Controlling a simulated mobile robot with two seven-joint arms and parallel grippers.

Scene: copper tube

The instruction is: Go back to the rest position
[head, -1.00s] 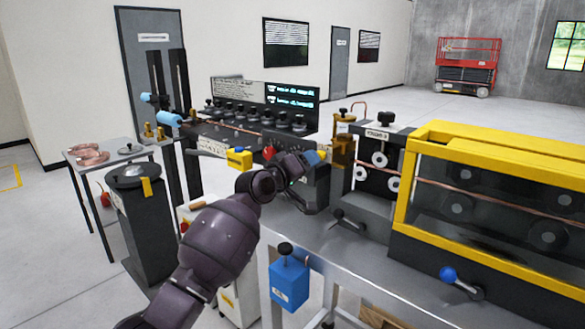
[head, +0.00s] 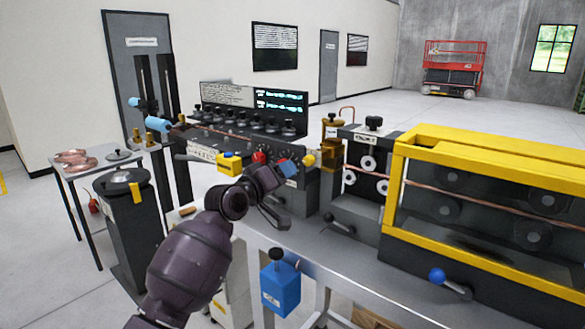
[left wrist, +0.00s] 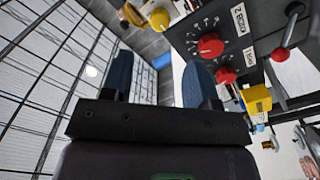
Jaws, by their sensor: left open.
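My left arm comes in from the bottom left of the head view. Its gripper (head: 288,168) is in front of the control panel on the bench, close to the panel's knobs in the picture. In the left wrist view the two blue fingers of the left gripper (left wrist: 160,78) stand apart with nothing between them. The panel's red knob (left wrist: 210,45) shows beyond the right finger. My right gripper is in neither view.
A yellow-framed guard (head: 395,190) encloses rollers at the right, with a copper tube (head: 480,205) running through it. A blue box (head: 280,287) hangs at the bench front. A side table (head: 88,168) stands at left. Open floor lies at the back.

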